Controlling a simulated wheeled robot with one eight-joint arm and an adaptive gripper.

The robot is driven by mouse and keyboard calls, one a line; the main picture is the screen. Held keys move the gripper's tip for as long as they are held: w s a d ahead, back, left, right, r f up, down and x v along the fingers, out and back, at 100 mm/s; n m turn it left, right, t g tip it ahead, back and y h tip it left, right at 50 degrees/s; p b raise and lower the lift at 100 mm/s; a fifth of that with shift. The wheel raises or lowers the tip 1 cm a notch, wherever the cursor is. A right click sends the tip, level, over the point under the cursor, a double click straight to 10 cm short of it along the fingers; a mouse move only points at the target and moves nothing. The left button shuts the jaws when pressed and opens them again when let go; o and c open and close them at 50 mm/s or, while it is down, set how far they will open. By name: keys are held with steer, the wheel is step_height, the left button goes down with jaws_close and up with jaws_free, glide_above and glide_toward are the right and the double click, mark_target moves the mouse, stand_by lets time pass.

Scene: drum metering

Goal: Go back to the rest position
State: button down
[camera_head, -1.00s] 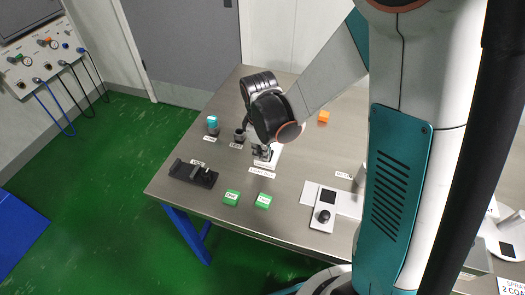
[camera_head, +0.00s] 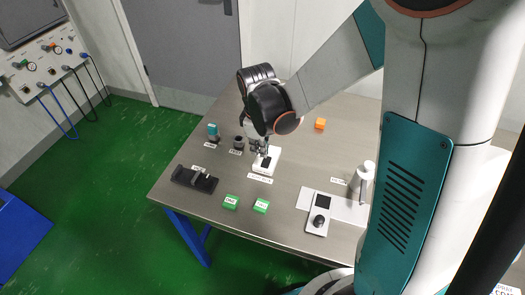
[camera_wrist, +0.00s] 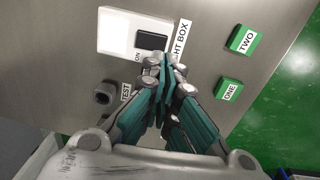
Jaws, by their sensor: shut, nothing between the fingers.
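My gripper (camera_head: 259,148) is shut with nothing between its fingers. In the head view it hangs above the table (camera_head: 290,200), by the white light box (camera_head: 272,155) with its dark panel, partly covering it. In the wrist view the closed fingertips (camera_wrist: 166,62) lie in front of the lower edge of the light box (camera_wrist: 118,32), near its label. I cannot tell the exact height of the fingertips over the table. A dark round cup (camera_wrist: 104,94) labelled TEST is beside the fingers; it also shows in the head view (camera_head: 239,144).
Green blocks ONE (camera_head: 231,202) and TWO (camera_head: 261,206) lie near the front edge. A teal-topped piece (camera_head: 213,131), black fixture (camera_head: 194,179), orange cube (camera_head: 320,124), knobbed device (camera_head: 318,215) and white upright part (camera_head: 363,177) also stand on the table. Bare tabletop lies between them.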

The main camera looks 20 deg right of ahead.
step_height(320, 180, up, 8)
steer(key=a+p, duration=0.1)
steer(key=p, duration=0.1)
steer(key=shift+s, duration=0.45)
steer(key=s+d+r+m+t, duration=0.5)
steer(key=s+r+m, duration=0.5)
steer(key=s, duration=0.3)
steer(key=shift+s+d+r+m+t, duration=0.2)
steer(key=shift+s+r+m+t, duration=0.2)
steer(key=shift+r+t, duration=0.35)
